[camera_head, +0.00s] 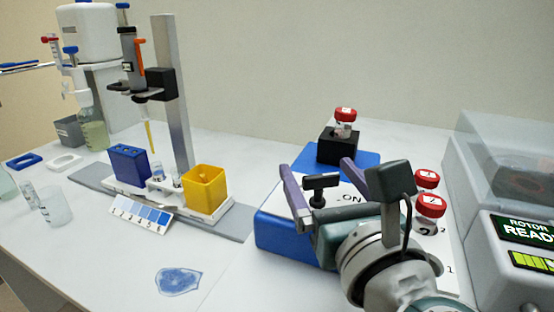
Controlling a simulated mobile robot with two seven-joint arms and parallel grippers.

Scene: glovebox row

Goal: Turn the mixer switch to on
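The mixer (270,228) is a blue box with a white top, right of centre in the head view. A black T-shaped switch (321,183) stands on its top, left of the printed word ON. My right gripper (316,166) reaches over the mixer from the lower right. Its two purple fingers are apart, one on each side of the switch in the picture, with a gap to each. I cannot tell the fingertips' height against the switch. My gripper and wrist hide part of the mixer's top and right side. My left gripper is not in view.
A red-capped vial (345,116) sits in a black holder behind the switch. Red-capped vials (430,206) stand right of my gripper, near a grey machine (500,262) reading ROTOR READY. A yellow cup (205,188) and blue holder stand left. A blue puddle-like patch (178,281) lies in front.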

